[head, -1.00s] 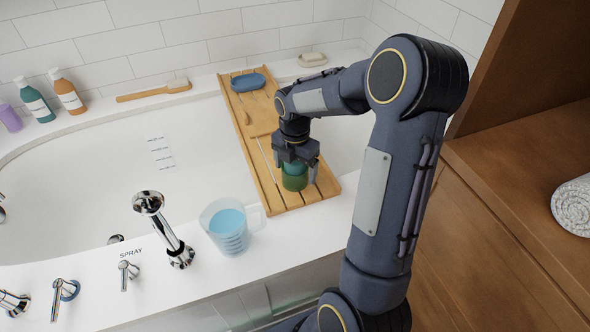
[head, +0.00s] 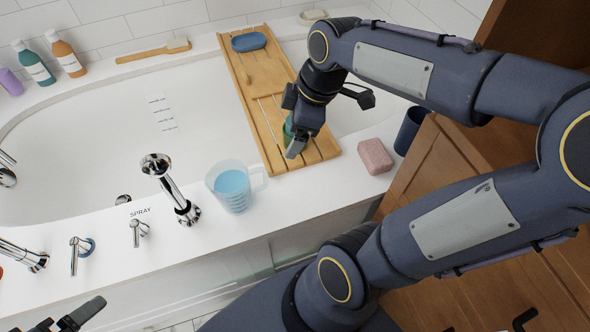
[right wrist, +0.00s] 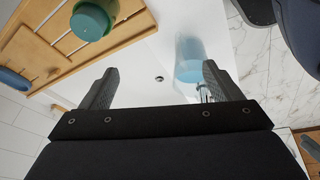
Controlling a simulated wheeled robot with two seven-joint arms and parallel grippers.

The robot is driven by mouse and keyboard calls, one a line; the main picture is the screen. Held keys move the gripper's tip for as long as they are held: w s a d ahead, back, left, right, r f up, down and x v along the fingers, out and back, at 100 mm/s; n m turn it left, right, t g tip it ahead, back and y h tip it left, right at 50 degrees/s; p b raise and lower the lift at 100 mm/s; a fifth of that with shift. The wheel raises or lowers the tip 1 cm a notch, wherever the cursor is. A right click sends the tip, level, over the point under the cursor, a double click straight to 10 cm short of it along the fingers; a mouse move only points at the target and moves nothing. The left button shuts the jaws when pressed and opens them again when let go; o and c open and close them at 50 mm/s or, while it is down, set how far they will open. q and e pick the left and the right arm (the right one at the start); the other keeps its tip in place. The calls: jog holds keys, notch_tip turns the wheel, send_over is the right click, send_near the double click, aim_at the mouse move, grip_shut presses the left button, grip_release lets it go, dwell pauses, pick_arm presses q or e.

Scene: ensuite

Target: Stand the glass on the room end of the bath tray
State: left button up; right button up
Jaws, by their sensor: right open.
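The green glass (head: 288,130) stands upright on the near, room end of the wooden bath tray (head: 273,158). In the head view it is mostly hidden behind my right gripper (head: 296,146). In the right wrist view the glass (right wrist: 92,18) shows whole enough, standing on the tray slats (right wrist: 135,22), outside the fingers. My right gripper (right wrist: 161,86) is open with nothing between its fingers, and apart from the glass. A part of my left gripper (head: 72,318) shows at the bottom left corner of the head view; its jaws are unclear.
A measuring jug (head: 232,188) of blue liquid stands on the bath rim left of the tray's near end. A pink sponge-like block (head: 375,156) and a dark blue cup (head: 410,130) are to the right. A blue dish (head: 248,42) sits on the tray's far end. A chrome spray (head: 160,175) stands left.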

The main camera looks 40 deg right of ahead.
jog(key=s+a+f+m+t+y, duration=0.1)
jog(key=s+a+m+t, duration=0.1)
jog(key=s+a+m, duration=0.5)
jog(key=shift+s+a+f+m+t+y, duration=0.15)
jog(key=shift+s+f+m+t+y, duration=0.2)
jog(key=shift+s+m, duration=1.35)
jog(key=shift+w+m, duration=0.6)
jog(key=shift+w, duration=0.05)
